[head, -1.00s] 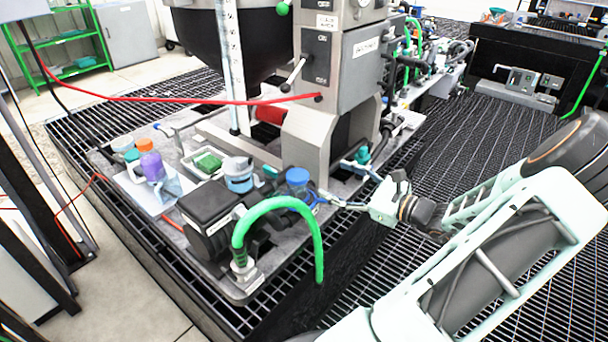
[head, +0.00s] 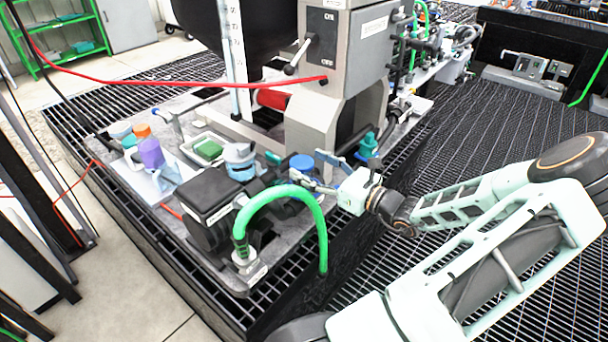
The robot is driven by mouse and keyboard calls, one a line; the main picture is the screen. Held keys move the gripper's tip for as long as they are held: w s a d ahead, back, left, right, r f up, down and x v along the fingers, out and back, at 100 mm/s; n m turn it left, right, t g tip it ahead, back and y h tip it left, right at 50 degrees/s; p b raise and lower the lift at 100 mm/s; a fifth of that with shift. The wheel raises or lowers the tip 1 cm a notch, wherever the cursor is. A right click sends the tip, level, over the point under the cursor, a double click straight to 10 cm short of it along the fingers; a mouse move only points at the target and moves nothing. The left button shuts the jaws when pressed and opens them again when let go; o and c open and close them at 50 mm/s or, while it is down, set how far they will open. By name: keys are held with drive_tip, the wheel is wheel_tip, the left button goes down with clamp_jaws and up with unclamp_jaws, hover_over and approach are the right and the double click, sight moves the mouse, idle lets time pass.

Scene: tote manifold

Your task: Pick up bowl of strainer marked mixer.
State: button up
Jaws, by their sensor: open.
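My gripper (head: 322,173) is open at the end of my pale green arm, which reaches in from the right. Its fingers point left toward a round blue part (head: 302,162) on the dark pipework at the front of the bench. The fingertips are close beside this part; I cannot tell if they touch it. Another blue, cup-like part (head: 240,160) stands farther left, behind the black motor block. I cannot read a mixer mark on either part, so I cannot tell which is the strainer bowl.
A green hose (head: 290,192) arches in front of the gripper. A black motor block (head: 208,200) stands left of it. The grey mixer column (head: 345,70) rises behind. A purple bottle (head: 150,150) and a tray with a green item (head: 208,149) are at left. A red cable crosses above.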

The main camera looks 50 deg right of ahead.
drive_tip(key=shift+w, duration=1.25)
drive_tip(key=c, duration=1.3)
drive_tip(key=shift+r, duration=0.1)
drive_tip(key=shift+c, duration=0.2)
drive_tip(key=shift+r, duration=0.6)
wheel_tip(320, 180, up, 2)
drive_tip(key=shift+s+a+r+p, duration=0.1)
drive_tip(key=shift+r+p, duration=0.1)
drive_tip(key=shift+p, duration=0.6)
drive_tip(key=s+a+r+p, duration=0.4)
drive_tip(key=s+a+r, duration=0.5)
drive_tip(key=a, duration=0.1)
drive_tip(key=shift+a, duration=0.25)
drive_tip(key=shift+r, duration=0.1)
